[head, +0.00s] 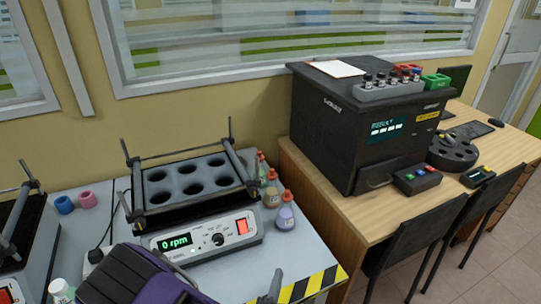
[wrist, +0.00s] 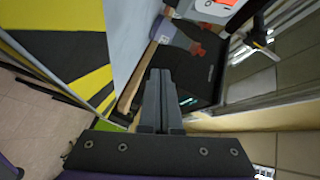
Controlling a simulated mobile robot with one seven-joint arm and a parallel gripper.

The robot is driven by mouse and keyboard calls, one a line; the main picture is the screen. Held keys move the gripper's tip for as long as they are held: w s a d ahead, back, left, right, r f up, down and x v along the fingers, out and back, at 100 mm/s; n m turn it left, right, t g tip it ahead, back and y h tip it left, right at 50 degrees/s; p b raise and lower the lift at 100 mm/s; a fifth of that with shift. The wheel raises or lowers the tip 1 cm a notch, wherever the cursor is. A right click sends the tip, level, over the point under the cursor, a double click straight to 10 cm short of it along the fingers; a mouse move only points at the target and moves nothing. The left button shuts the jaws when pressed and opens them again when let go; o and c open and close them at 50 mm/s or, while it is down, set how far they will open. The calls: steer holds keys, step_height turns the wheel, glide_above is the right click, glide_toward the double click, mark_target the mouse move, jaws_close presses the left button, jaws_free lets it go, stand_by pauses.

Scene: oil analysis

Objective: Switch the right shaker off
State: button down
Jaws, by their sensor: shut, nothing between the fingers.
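The right shaker (head: 200,238) stands on the grey bench in the head view, with a black rack of round holes on top. Its green display (head: 174,243) glows and reads 0 rpm. A red switch (head: 242,226) sits at the right end of its front panel, beside a black knob (head: 218,240). Part of the panel and the red switch (wrist: 226,2) show at the top edge of the wrist view. My gripper (wrist: 160,72) is shut and empty. In the head view my gripper (head: 272,288) is low, in front of the shaker and apart from it.
Another shaker (head: 12,262) is cut off at the left edge. Small bottles (head: 285,217) stand right of the right shaker. Yellow-black tape (head: 312,286) marks the bench edge. A black analyser (head: 350,130) stands on the wooden table to the right, with chairs (head: 415,240) in front.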

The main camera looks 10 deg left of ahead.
mark_target(243, 227)
steer(key=w+a+r+m, duration=0.25)
steer(key=a+r, duration=0.35)
steer(key=r, duration=0.5)
steer(key=w+a+f+b, duration=0.4)
steer(key=w+f+b, duration=0.1)
steer(key=f, duration=0.1)
steer(key=shift+w+a+t+y, duration=0.15)
steer(key=shift+w+t+y, duration=0.15)
steer(key=shift+w+t, duration=0.1)
steer(key=shift+m, duration=0.25)
stand_by(0.8)
steer(key=shift+w+a+f, duration=0.15)
steer(key=shift+w+f, duration=0.05)
steer(key=shift+w, duration=0.05)
steer(key=shift+w+a+f, duration=0.1)
steer(key=shift+w+f, duration=0.05)
steer(key=shift+w, duration=0.05)
stand_by(0.7)
steer(key=shift+s+d+r+p, duration=0.3)
steer(key=shift+s+r+p, duration=0.1)
steer(key=shift+s+p, duration=0.15)
stand_by(0.3)
